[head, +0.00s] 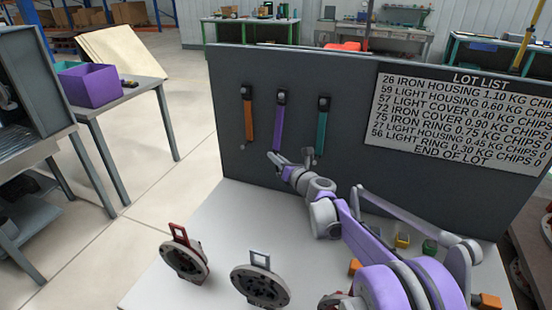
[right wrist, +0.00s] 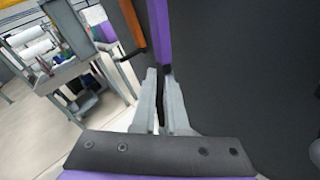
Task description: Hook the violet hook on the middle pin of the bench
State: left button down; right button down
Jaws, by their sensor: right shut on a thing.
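The violet hook (head: 279,125) is a long strap on the dark upright board of the bench, below a black mount, between an orange and a teal strap. My right gripper (head: 276,156) is at its lower end and is shut on it. In the right wrist view the violet strap (right wrist: 162,35) runs down to a dark end between the fingers of my right gripper (right wrist: 162,103). The middle pin cannot be made out behind the gripper. My left gripper is not in view.
The orange strap (head: 249,122) and teal strap (head: 320,132) hang close on either side. A lot list sign (head: 465,115) is at the board's right. Two round metal parts (head: 184,260) (head: 260,287) and small colored blocks (head: 402,241) are on the white bench top.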

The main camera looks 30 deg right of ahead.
jog(key=c, duration=0.9)
grip_release()
jog(key=shift+o, duration=0.2)
jog(key=shift+s, duration=0.1)
